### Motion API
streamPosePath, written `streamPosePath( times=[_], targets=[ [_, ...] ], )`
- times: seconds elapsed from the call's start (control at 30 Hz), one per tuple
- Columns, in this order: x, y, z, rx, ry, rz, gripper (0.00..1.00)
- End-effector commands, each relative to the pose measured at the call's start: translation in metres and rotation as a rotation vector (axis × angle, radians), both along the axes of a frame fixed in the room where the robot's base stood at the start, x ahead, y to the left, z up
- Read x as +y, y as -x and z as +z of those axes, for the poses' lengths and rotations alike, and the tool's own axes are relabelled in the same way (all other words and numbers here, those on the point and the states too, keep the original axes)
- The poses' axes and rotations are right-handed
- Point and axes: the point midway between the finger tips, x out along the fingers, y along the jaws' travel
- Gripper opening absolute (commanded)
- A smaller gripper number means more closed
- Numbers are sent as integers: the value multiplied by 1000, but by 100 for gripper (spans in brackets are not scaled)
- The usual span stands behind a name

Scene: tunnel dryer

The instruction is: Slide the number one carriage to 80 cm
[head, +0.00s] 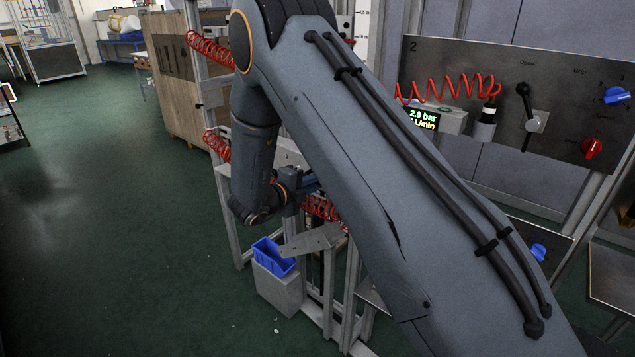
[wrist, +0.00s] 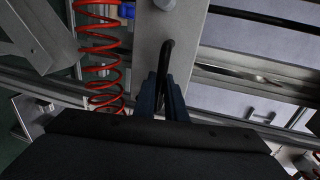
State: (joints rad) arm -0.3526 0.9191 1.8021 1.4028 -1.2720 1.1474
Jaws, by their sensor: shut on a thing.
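In the wrist view my gripper (wrist: 163,98) has its two dark blue fingers closed around a thin black bent handle (wrist: 167,50). The handle stands in front of a pale grey metal plate (wrist: 148,35) with a round bolt head. The plate seems to belong to a carriage, but I see no number on it. A horizontal metal rail (wrist: 235,80) runs to the right of the plate. No centimetre scale is readable. In the head view my arm covers most of the rail, and the handle is hidden.
A red coiled hose (wrist: 100,50) hangs just left of the plate. In the head view a panel marked 2 (head: 455,60) with knobs and a lever stands at the right. A blue bin (head: 272,256) sits low near the frame. Green floor at left is clear.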

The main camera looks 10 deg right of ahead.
Motion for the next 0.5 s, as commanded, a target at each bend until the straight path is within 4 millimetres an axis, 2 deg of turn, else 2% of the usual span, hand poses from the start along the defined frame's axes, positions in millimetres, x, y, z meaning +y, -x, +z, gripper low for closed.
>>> streamPosePath(
  times=[0.03, 0.4, 0.5],
  targets=[
    [0, 1, -14, 9, -3, 1, 0],
    [0, 1, -85, 14, -4, 2, 0],
    [0, 1, -99, 13, -3, 3, 0]
  ],
)
